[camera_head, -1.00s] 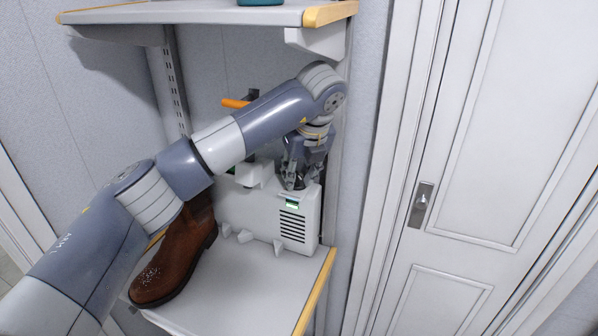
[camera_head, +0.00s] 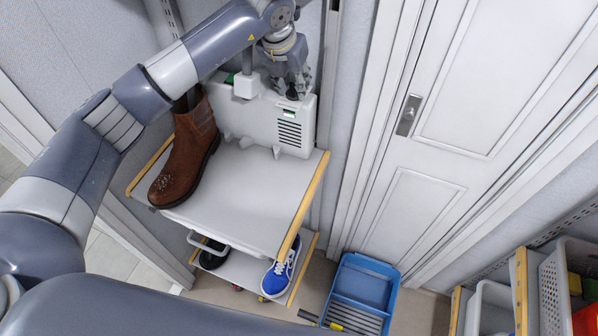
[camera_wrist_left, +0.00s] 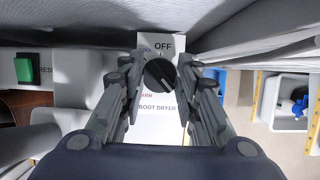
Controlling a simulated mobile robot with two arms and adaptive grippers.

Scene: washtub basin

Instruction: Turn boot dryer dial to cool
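The boot dryer (camera_head: 262,122) is a white box at the back of the shelf, with a small green display and a slotted vent. In the left wrist view its black dial (camera_wrist_left: 160,74) sits on a white panel (camera_wrist_left: 160,128) marked OFF above, partly hidden WARM lettering below, and BOOT DRYER. The dial's exact setting is unclear. My left gripper (camera_head: 292,90) is over the dryer's top right. In the wrist view its fingers (camera_wrist_left: 160,68) stand apart on both sides of the dial; I cannot tell if they touch it. My right gripper is not in view.
A brown boot (camera_head: 187,152) stands left of the dryer on the shelf (camera_head: 240,200). A green button (camera_wrist_left: 25,70) is left of the dial. A blue sneaker (camera_head: 280,272) lies on the lower shelf. A blue crate (camera_head: 362,290) is on the floor by the white door (camera_head: 450,120).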

